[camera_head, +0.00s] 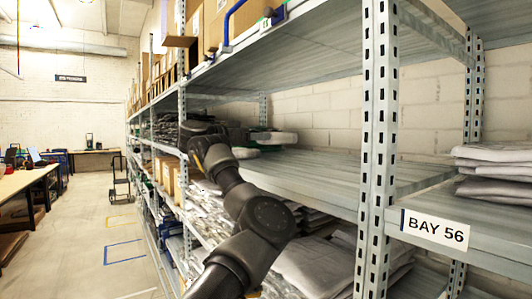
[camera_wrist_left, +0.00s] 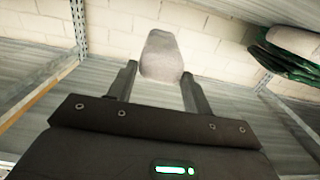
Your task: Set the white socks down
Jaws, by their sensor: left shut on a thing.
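The white socks (camera_wrist_left: 162,52) show in the left wrist view as a pale grey-white rounded bundle between the two fingers. My left gripper (camera_wrist_left: 159,76) is shut on them, with the bundle standing out past the fingertips toward the pale block wall. Grey shelf surface shows around and below the gripper. In the head view my left arm reaches up from the bottom, and its dark wrist is at the middle shelf level; I cannot clearly make out the socks there. Whether they touch the shelf cannot be told. My right gripper is not in view.
Dark green folded garments (camera_wrist_left: 290,55) with a white piece lie close to the right of the gripper. The middle shelf (camera_head: 325,175) is bare to the right. A perforated upright (camera_head: 378,150) stands by the BAY 56 label (camera_head: 434,228). Folded grey clothes (camera_head: 315,266) lie below.

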